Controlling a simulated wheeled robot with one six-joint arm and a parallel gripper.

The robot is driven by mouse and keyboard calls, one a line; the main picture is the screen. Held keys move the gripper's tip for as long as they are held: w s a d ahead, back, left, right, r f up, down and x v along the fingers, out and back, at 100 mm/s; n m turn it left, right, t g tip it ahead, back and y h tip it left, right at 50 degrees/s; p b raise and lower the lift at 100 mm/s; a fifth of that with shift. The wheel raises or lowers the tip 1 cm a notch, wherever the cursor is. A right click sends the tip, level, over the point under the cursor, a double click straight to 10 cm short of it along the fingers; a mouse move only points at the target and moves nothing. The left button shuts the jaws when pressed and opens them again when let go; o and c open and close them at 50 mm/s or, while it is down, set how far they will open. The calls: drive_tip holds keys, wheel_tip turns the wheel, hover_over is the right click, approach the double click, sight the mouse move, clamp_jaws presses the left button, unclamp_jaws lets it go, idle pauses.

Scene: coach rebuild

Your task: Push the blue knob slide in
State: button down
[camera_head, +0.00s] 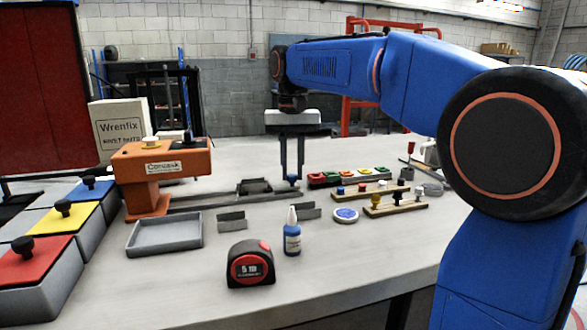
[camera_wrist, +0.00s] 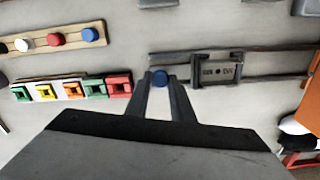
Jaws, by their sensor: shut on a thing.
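The blue knob (camera_head: 292,181) stands at the right end of a low grey rail slide (camera_head: 215,203) on the bench. It also shows in the wrist view (camera_wrist: 160,77). My gripper (camera_head: 292,172) points straight down, and its two dark fingers sit on either side of the knob, shut on it. In the wrist view a dark grey carriage block (camera_wrist: 217,71) sits on the rail just right of the knob, a small gap away. The fingers hide part of the knob's sides and stem.
An orange press (camera_head: 155,170) stands at the rail's left end. Coloured blocks (camera_head: 348,174) and boards with pegs (camera_head: 395,207) lie close on the right. A glue bottle (camera_head: 292,234), tape measure (camera_head: 250,265) and grey tray (camera_head: 165,247) are in front. Bench behind is clear.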

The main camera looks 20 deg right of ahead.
sight(238, 188)
drive_tip(key=a, duration=1.4)
drive_tip(key=c, duration=1.5)
unclamp_jaws()
drive_tip(key=shift+a, duration=0.15)
drive_tip(key=shift+c, duration=0.2)
wheel_tip(238, 188, up, 12)
